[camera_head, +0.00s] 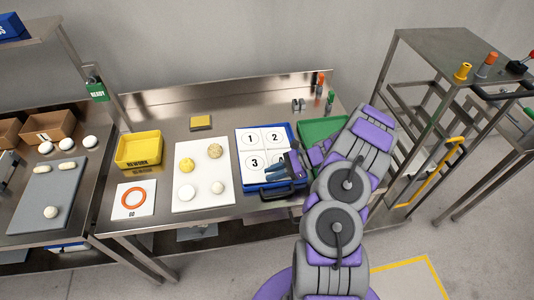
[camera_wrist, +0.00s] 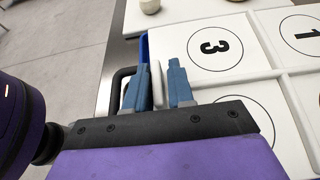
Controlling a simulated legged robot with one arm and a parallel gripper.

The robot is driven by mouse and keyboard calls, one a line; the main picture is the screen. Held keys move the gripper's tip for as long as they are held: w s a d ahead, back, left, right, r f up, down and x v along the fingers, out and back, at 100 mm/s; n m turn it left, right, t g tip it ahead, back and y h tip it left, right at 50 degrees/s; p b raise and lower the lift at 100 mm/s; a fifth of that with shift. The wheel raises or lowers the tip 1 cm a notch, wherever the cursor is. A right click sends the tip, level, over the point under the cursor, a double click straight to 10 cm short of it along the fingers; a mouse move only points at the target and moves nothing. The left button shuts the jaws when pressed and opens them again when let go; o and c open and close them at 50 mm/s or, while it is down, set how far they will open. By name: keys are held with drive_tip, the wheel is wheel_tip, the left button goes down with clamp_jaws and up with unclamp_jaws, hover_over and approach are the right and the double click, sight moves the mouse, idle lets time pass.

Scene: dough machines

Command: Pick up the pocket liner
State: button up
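I take the pocket liner to be the white insert (camera_head: 242,150) with numbered circles; it lies in a blue tray (camera_head: 237,134) on the steel bench. It also shows in the wrist view (camera_wrist: 262,45). My gripper (camera_head: 281,171) is over the tray's front part, by its black handle (camera_head: 278,193). In the wrist view its blue-grey fingers (camera_wrist: 158,72) stand either side of a narrow white upright tab (camera_wrist: 157,84) at the tray's edge. A small gap shows beside the tab, so the fingers look open around it.
A white board (camera_head: 205,172) with several dough balls lies left of the tray. A yellow rework bin (camera_head: 139,148) stands further left. A green tray (camera_head: 318,128) is right of the blue tray, partly behind my arm. A steel rack (camera_head: 447,45) stands at the right.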

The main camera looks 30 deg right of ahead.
drive_tip(key=shift+a, duration=0.35)
clamp_jaws()
drive_tip(key=shift+d+r, duration=0.1)
drive_tip(key=shift+d, duration=0.1)
